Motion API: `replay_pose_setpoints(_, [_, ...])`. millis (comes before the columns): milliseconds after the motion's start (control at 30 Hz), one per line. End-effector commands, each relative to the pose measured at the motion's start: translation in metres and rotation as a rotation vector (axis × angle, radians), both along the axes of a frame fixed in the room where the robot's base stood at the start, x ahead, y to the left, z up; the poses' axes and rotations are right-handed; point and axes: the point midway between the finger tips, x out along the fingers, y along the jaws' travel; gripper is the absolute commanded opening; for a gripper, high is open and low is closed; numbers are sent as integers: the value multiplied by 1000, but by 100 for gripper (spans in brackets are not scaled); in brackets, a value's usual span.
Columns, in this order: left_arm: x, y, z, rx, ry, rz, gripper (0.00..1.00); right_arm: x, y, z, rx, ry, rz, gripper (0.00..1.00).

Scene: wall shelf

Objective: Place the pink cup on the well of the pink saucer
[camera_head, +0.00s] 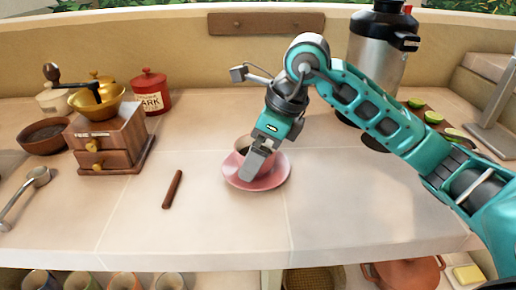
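The pink saucer (238,179) lies flat on the pale counter near its middle. The pink cup (240,147) is at the saucer, with its dark inside showing; much of it is behind my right gripper. I cannot tell whether the cup rests in the well or is held slightly above it. My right gripper (256,163) points down over the saucer, right at the cup. One finger shows in front of the cup; the other finger is hidden, so its grip on the cup is unclear. My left gripper is not in view.
A brown stick (172,189) lies left of the saucer. A coffee grinder (108,140), a red canister (150,92) and a bowl (44,137) stand at left. A tall metal dispenser (377,62) stands behind my arm. The counter's front edge is below the saucer, with cups beneath.

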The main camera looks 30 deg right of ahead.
Motion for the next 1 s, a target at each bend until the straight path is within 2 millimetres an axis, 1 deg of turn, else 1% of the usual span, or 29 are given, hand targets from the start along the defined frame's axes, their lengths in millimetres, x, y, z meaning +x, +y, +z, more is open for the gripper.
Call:
replay_pose_setpoints(133, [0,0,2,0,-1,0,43,0,0,1,1,1,0,100])
replay_pose_setpoints(233, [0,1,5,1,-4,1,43,0,-1,8,0,-1,0,100])
replay_pose_setpoints(367, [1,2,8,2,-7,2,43,-6,-8,29,-2,-5,-1,100])
replay_pose_setpoints(500, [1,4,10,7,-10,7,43,-14,-16,59,-1,-5,-2,100])
replay_pose_setpoints(700, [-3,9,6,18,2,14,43,-25,-27,95,0,-3,-1,100])
replay_pose_setpoints(833, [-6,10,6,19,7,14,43,-29,-31,108,0,-1,-1,100])
replay_pose_setpoints(1000, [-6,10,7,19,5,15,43,-32,-33,114,0,0,-1,100])
